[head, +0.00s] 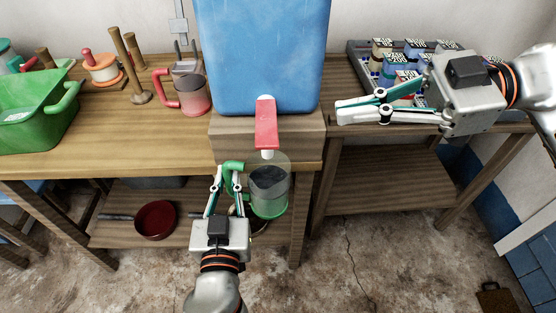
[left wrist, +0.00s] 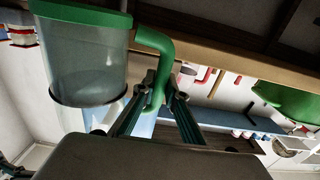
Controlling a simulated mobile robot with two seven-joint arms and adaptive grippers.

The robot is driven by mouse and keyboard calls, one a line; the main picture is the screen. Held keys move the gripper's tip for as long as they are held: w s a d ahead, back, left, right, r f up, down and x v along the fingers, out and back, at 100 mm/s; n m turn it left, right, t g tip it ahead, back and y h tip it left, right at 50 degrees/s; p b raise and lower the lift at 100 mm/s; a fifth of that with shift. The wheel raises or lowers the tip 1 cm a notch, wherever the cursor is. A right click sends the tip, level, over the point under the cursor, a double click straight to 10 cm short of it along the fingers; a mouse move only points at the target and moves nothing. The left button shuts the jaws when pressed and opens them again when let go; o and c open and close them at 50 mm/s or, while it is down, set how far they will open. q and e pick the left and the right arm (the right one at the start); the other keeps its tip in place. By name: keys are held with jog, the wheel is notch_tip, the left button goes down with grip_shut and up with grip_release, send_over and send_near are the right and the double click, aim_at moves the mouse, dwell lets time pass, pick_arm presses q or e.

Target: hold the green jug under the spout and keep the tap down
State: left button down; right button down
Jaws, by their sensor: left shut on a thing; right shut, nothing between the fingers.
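The clear jug with green trim (head: 268,200) is in front of the shelf, directly below the white spout (head: 267,154). My left gripper (head: 228,178) is shut on its green handle (left wrist: 158,65). The jug's clear body (left wrist: 85,65) fills the upper left of the left wrist view. A dark patch shows inside the jug; I cannot tell whether it is water. The red tap lever (head: 266,122) sticks out from the blue tank (head: 262,50); I cannot tell if it is pressed. My right gripper (head: 340,109) is shut and empty, right of the lever and apart from it.
The tank stands on a wooden block (head: 228,135). A red-handled jug (head: 192,95), wooden pegs (head: 138,85) and a green basin (head: 35,110) are to the left. A crate of labelled jars (head: 360,65) is behind my right gripper. A red pan (head: 155,220) is on the lower shelf.

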pick_arm(q)
jog(key=shift+r, duration=0.1)
dwell(0.3)
jog(key=s, duration=1.2)
dwell(0.7)
dwell(0.5)
